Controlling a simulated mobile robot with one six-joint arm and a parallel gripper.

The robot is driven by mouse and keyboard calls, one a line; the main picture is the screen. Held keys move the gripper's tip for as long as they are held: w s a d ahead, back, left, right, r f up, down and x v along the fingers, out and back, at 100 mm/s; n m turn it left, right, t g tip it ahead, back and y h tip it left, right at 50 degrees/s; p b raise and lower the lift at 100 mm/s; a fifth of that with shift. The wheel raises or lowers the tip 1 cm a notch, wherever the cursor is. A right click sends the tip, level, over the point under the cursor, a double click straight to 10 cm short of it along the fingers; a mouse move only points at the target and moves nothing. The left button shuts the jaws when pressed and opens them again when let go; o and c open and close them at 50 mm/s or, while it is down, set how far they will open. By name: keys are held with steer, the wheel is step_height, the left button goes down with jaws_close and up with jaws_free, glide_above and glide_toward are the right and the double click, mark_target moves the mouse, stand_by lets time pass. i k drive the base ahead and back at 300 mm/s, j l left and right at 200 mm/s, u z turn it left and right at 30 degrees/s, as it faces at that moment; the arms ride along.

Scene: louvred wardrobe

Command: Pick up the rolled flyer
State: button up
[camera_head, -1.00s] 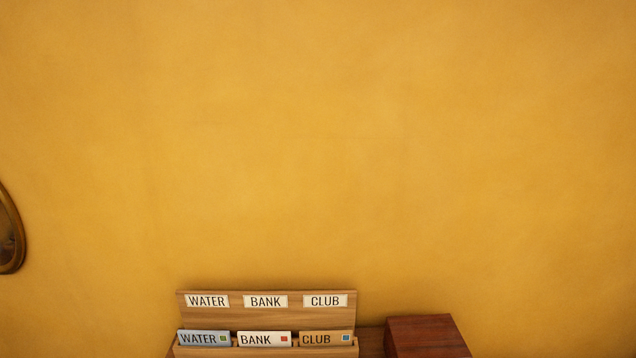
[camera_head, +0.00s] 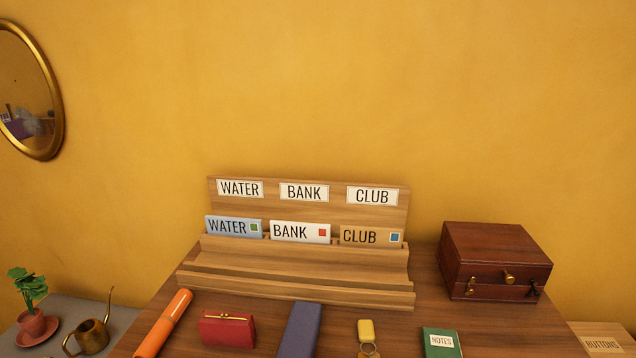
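An orange roll (camera_head: 163,324) lies at the left front of the wooden table; it is the only rolled thing I see, and it looks like the rolled flyer. My gripper is not in view.
A wooden letter rack (camera_head: 290,291) with WATER, BANK and CLUB envelopes stands behind. A red purse (camera_head: 227,330), blue case (camera_head: 300,331), yellow key fob (camera_head: 366,331) and green NOTES book (camera_head: 441,342) lie to the right. A brown box (camera_head: 493,262) stands back right.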

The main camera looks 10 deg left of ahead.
mark_target(151, 344)
steer(key=u, duration=1.65)
steer(key=i+j, duration=0.2)
steer(key=i, duration=0.25)
steer(key=i+j, duration=0.25)
steer(key=i, duration=0.2)
steer(key=u, duration=0.05)
